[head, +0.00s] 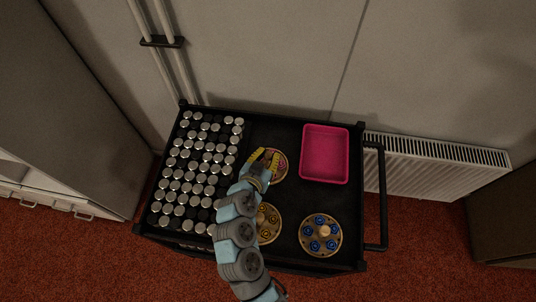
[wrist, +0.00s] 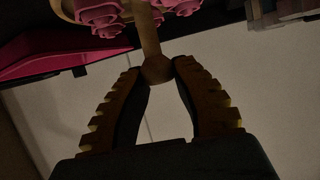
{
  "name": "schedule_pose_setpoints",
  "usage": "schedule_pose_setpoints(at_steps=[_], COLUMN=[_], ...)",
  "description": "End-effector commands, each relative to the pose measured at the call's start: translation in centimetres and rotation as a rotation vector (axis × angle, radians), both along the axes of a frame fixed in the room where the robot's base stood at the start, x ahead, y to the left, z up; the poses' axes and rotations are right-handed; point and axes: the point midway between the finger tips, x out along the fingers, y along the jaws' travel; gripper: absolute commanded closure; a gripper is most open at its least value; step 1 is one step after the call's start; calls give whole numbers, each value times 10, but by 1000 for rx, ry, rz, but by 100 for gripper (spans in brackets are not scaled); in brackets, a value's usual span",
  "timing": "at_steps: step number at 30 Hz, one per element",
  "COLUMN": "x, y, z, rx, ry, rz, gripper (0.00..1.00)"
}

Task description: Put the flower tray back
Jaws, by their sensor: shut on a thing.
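A round wooden tray with pink flowers (head: 282,168) is at the middle of the black cart top, partly hidden by my gripper (head: 266,157). In the wrist view, my gripper (wrist: 158,68) is shut on the round wooden knob (wrist: 157,71) at the end of the tray's central post. The pink flowers (wrist: 101,15) show beyond the knob. I cannot tell whether the tray touches the cart. A round tray with yellow flowers (head: 270,229) is partly behind my arm. A round tray with blue flowers (head: 320,235) lies at the front right.
A magenta bin (head: 325,152), seemingly empty, stands at the cart's back right. Many silver-topped cylinders (head: 187,185) fill the cart's left side in rows. The black cart (head: 290,257) has a handle (head: 382,200) on its right. A radiator (head: 435,165) is behind it.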

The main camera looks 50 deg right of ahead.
Motion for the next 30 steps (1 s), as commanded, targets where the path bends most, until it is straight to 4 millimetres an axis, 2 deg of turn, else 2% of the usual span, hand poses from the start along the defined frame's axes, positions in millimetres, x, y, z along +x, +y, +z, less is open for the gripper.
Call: schedule_pose_setpoints(at_steps=[7, 8, 9, 21, 30], x=[0, 0, 0, 0, -9], y=[0, 0, 0, 0, 28], z=[-2, -1, -1, 3, 14], rx=[0, 0, 0, -1, 0], ry=[-2, -2, -2, -1, -2], rz=[1, 1, 1, 0, 4], gripper=[100, 65, 53, 53, 53])
